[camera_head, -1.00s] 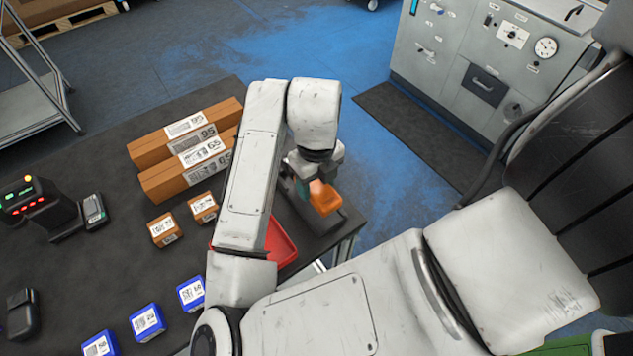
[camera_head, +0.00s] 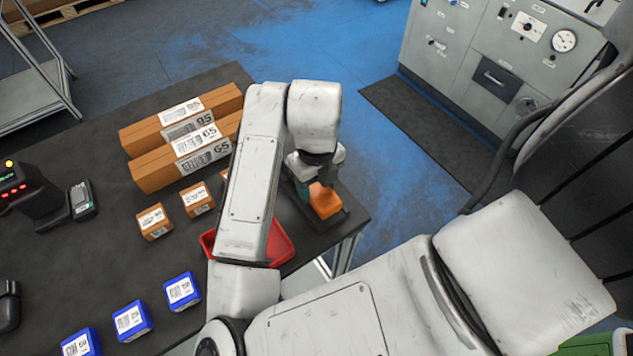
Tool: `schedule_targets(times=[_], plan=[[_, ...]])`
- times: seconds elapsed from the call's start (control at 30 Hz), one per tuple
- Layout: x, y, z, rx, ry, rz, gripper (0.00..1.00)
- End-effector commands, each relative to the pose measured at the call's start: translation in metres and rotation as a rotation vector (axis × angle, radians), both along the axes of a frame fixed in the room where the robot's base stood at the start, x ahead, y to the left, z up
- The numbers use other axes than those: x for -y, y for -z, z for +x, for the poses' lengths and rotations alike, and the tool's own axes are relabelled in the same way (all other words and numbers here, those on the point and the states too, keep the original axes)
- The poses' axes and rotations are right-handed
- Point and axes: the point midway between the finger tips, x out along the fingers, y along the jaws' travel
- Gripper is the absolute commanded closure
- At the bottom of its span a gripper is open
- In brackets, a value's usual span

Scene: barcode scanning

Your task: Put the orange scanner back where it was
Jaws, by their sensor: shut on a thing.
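The orange scanner (camera_head: 324,201) is at the right end of the dark table, just below my gripper (camera_head: 312,181). My gripper points down and is shut on the scanner; its fingers are partly hidden by the wrist and the scanner. A teal part (camera_head: 303,190) shows beside the orange body. The scanner is at a dark base or stand (camera_head: 343,214) near the table's right edge; I cannot tell whether it rests fully on it.
A red tray (camera_head: 284,246) lies partly under my arm. Long brown boxes (camera_head: 150,175), small brown boxes (camera_head: 154,221) and blue boxes (camera_head: 131,320) stand on the table (camera_head: 95,140). A black device (camera_head: 40,195) with lights stands at the left.

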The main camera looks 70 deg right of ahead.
Motion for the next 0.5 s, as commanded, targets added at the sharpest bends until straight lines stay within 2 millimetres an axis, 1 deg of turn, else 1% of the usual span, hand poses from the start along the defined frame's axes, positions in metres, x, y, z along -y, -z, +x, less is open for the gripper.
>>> schedule_targets(times=[0.13, 0.27, 0.3, 0.5], plan=[[-0.0001, 0.0046, 0.0002, 0.001, 0.001, 0.000, 0.85], [0.0000, 0.0037, 0.0002, 0.001, 0.001, -0.001, 0.85], [0.0000, 0.0039, 0.0001, 0.001, 0.001, 0.000, 0.41], [0.0000, 0.0039, 0.0001, 0.001, 0.000, -0.001, 0.22]])
